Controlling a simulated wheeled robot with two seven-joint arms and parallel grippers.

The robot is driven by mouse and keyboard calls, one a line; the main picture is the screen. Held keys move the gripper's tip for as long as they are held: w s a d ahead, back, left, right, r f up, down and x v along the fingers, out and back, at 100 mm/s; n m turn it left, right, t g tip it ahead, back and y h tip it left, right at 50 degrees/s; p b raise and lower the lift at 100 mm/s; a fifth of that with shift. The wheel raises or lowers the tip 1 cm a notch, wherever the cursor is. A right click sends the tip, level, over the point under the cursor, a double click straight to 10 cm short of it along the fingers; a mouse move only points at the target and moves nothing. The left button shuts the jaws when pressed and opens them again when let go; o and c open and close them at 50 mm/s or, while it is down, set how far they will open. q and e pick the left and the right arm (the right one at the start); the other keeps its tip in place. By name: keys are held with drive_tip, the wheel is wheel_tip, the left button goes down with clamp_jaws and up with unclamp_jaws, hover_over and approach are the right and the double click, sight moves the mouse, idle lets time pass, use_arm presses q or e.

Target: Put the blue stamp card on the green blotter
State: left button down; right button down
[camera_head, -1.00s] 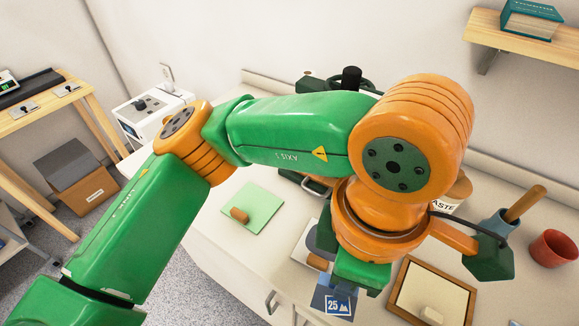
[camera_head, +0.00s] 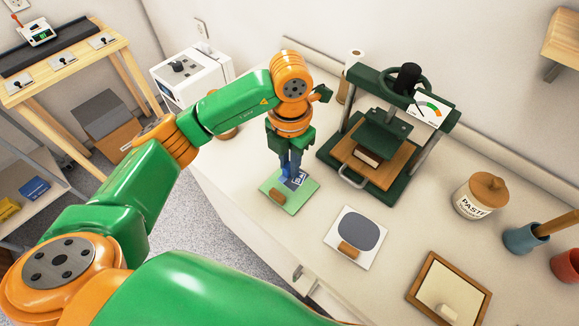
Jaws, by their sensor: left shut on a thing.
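The green blotter (camera_head: 296,204) lies on the pale counter near its front edge, with a small brown block (camera_head: 277,195) on its left part. My left gripper (camera_head: 290,173) points down over the back of the blotter and is shut on the blue stamp card (camera_head: 299,181). The card is dark blue with white print and is partly hidden by the fingers. It is over the blotter's back right part; I cannot tell whether it touches it. My right gripper is not in view.
A white card with a grey oval (camera_head: 362,228) and a brown block lies to the right. A green press (camera_head: 398,130) stands behind it. A paste jar (camera_head: 480,197), a wooden-framed tray (camera_head: 448,290) and cups stand further right. Bare counter lies between them.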

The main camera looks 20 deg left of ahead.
sight(289, 170)
use_arm(q)
drive_tip(key=shift+w+a+f, duration=0.2)
drive_tip(key=shift+w+f, duration=0.2)
drive_tip(key=shift+f, duration=0.15)
drive_tip(key=shift+w+a+f, duration=0.15)
drive_tip(key=shift+w+f, duration=0.25)
drive_tip(key=shift+f, duration=0.1)
wheel_tip(289, 170, down, 3)
drive_tip(key=shift+r+p, duration=0.2)
drive_tip(key=shift+p, duration=0.85)
drive_tip(key=shift+f+b, duration=0.3)
drive_tip(key=shift+f, duration=0.15)
drive_tip(key=c, duration=0.8)
unclamp_jaws()
